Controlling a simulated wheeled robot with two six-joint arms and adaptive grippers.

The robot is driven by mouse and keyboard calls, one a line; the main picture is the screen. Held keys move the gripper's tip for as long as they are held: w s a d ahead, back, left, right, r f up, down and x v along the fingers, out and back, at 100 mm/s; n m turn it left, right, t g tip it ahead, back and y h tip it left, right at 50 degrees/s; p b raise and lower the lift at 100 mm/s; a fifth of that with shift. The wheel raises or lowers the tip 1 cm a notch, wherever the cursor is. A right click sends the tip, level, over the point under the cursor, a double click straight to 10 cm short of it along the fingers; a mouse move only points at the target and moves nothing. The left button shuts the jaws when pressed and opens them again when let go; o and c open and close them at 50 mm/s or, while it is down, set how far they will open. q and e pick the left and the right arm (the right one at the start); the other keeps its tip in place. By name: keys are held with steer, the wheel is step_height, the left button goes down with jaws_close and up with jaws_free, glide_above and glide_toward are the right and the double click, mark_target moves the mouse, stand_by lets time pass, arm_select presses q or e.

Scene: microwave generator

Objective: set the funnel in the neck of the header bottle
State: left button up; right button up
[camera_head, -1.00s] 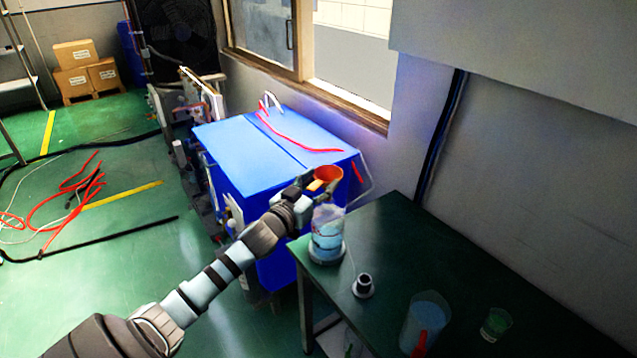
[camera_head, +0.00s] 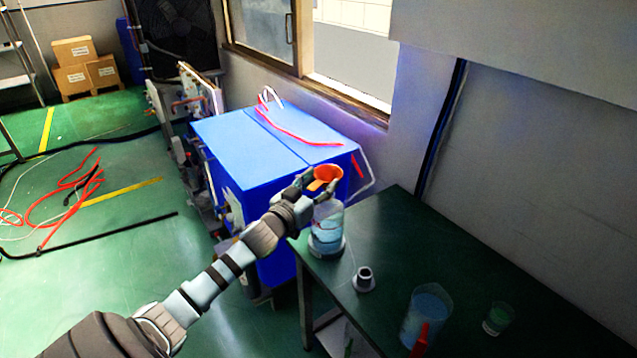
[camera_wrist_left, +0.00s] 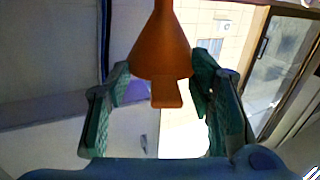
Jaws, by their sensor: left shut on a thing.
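The orange funnel (camera_head: 327,173) is held by my left gripper (camera_head: 322,184) above the header bottle. In the left wrist view the funnel (camera_wrist_left: 162,50) and its tab (camera_wrist_left: 166,93) sit between the two fingers of the left gripper (camera_wrist_left: 162,88). The header bottle (camera_head: 327,225) is clear with bluish liquid and stands upright on a round base at the table's far left corner. My right gripper is not in view.
The dark green table (camera_head: 430,255) holds a small white fitting with a dark top (camera_head: 364,280), a beaker of blue liquid (camera_head: 425,315) with a red item, and a small green-tinted cup (camera_head: 497,318). A blue cabinet (camera_head: 262,150) stands behind the table.

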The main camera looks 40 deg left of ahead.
arm_select(q)
steer(key=shift+f+b, duration=0.85)
steer(key=shift+f, duration=0.3)
steer(key=o, duration=1.5)
steer(key=shift+s, duration=0.4)
steer(key=s, duration=0.3)
steer(key=s+d, duration=0.1)
steer(key=s, duration=0.7)
steer(key=shift+d+r, duration=0.1)
steer(key=shift+d, duration=0.05)
